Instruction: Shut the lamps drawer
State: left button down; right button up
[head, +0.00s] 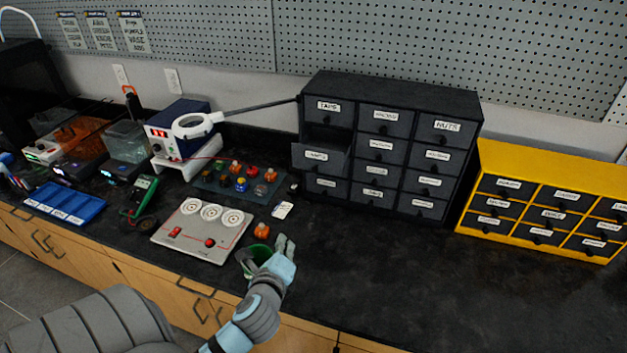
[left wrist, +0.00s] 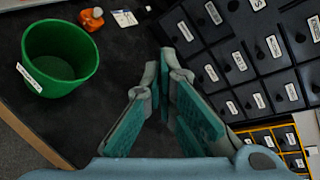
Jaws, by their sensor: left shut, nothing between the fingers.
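The lamps drawer (head: 318,157) is in the left column of the dark drawer cabinet (head: 392,90), second row down. It sticks out from the cabinet front, with a dark gap above it; its label is too small to read surely. Drawer fronts of the cabinet also fill the upper right of the left wrist view (left wrist: 268,70), where I cannot surely tell the lamps drawer apart. My left gripper (head: 285,243) is shut and empty over the bench, in front of the cabinet and apart from it. Its fingertips meet in the left wrist view (left wrist: 166,62). My right gripper is not in view.
A green labelled cup (left wrist: 60,55) stands beside my left gripper. An orange part (head: 262,231) and a grey panel with dials (head: 190,238) lie to the left. A yellow drawer cabinet (head: 545,160) stands at right. The bench before the dark cabinet is clear.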

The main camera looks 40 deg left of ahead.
pick_arm(q)
jog(key=w+r+m+t, duration=0.4)
jog(key=w+r+m, duration=0.15)
jog(key=m, duration=0.55)
jog(key=b, duration=0.1)
send_near(316, 171)
jog(key=x, duration=0.7)
jog(key=shift+f, duration=0.1)
